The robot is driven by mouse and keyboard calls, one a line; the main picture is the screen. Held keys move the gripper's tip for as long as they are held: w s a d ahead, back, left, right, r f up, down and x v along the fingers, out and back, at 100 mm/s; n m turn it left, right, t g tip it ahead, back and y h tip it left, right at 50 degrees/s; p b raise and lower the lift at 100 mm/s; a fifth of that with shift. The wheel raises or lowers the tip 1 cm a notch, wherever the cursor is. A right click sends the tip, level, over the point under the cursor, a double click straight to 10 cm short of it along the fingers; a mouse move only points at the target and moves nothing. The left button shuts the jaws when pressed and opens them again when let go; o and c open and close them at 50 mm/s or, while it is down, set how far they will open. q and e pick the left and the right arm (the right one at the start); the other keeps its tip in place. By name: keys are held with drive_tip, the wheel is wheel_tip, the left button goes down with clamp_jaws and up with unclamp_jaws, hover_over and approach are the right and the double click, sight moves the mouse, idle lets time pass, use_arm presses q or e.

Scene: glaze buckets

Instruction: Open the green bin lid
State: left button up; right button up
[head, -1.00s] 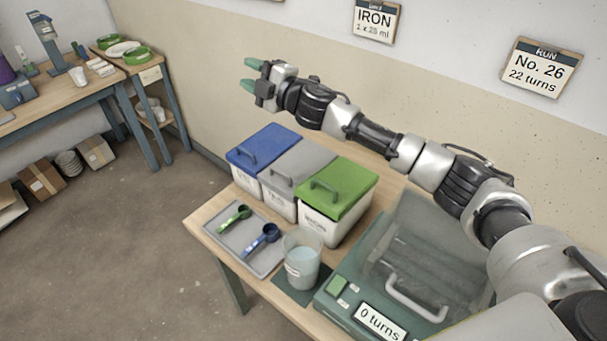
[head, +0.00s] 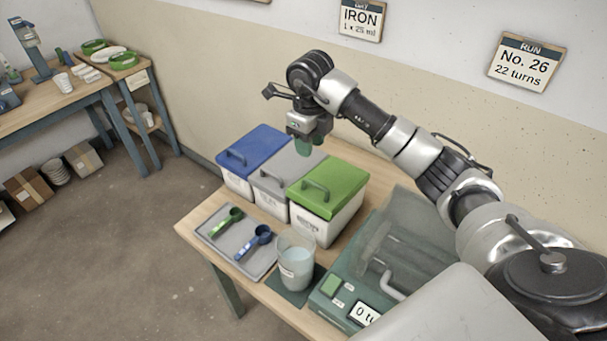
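The green bin lid (head: 335,181) lies flat and closed on its white bin (head: 325,222), the rightmost of three bins on the table. Its dark green handle (head: 314,190) stands up near the front left of the lid. My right gripper (head: 303,149) points down above and behind the grey lid, up and left of the green handle, and looks apart from it. Its green fingertips overlap in this view, so its opening cannot be told. My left gripper is not in view.
A blue-lidded bin (head: 257,145) and a grey-lidded bin (head: 283,169) stand left of the green one. In front are a tray (head: 257,270) with two scoops, a beaker of liquid (head: 296,262) and a green machine (head: 336,309) with a clear cover.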

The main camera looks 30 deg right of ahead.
wheel_tip(320, 180, down, 9)
drive_tip(key=p, duration=0.2)
drive_tip(key=shift+f+p, duration=0.15)
drive_tip(key=shift+p, duration=0.2)
drive_tip(key=shift+f, duration=0.55)
clamp_jaws()
